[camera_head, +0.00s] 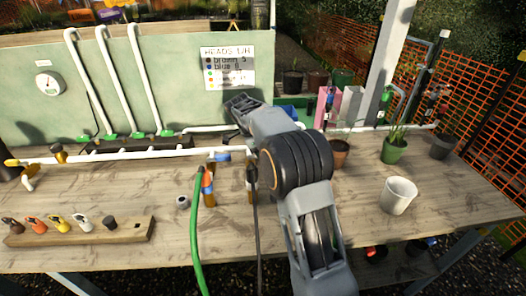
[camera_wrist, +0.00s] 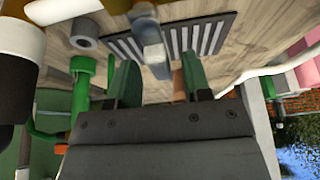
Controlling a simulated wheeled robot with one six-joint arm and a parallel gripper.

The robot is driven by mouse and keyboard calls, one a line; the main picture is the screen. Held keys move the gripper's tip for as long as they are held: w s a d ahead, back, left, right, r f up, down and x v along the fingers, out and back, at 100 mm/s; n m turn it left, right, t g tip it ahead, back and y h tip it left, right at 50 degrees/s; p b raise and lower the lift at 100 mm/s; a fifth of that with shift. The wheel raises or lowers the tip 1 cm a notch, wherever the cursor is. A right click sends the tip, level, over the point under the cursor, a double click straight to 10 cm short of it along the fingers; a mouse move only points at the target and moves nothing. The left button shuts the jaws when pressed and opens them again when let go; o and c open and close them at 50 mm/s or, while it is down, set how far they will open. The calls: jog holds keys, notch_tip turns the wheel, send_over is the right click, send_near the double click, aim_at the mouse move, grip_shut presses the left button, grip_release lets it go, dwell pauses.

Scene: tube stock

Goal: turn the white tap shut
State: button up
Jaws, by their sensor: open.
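In the wrist view my gripper (camera_wrist: 157,76) is open, its two green fingers apart. A pale grey, lever-like piece (camera_wrist: 152,45) shows in the gap between the fingers, over a dark slotted grid; I cannot tell whether it touches them. It may be the white tap, but its full shape is cut off at the top edge. In the head view my arm covers the spot in front of the gripper, and no white tap shows clearly there. A small white-topped fitting (camera_head: 83,222) sits in the wooden rack (camera_head: 140,232) at front left.
White pipes (camera_head: 136,80) run down the green back panel and along the bench.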

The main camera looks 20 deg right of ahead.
jog(key=p+v, duration=0.2)
jog(key=v, duration=1.2)
jog(key=shift+a+f, duration=0.1)
jog(key=s+n+t+y+p, duration=0.1)
jog(key=s+n+t+y, duration=0.1)
jog(key=s+n, duration=0.95)
jog(key=s+f+n+t+y, duration=0.1)
jog(key=s+f+n, duration=0.3)
jog(key=s, duration=0.4)
jog(key=s+f+n+t+y+p, duration=0.1)
jog(key=s+f+n, duration=0.2)
jog(key=s+n, duration=0.2)
jog(key=s, duration=0.3)
jog(key=shift+f+t, duration=0.3)
jog(key=shift+f, duration=0.05)
jog(key=shift+s, duration=0.1)
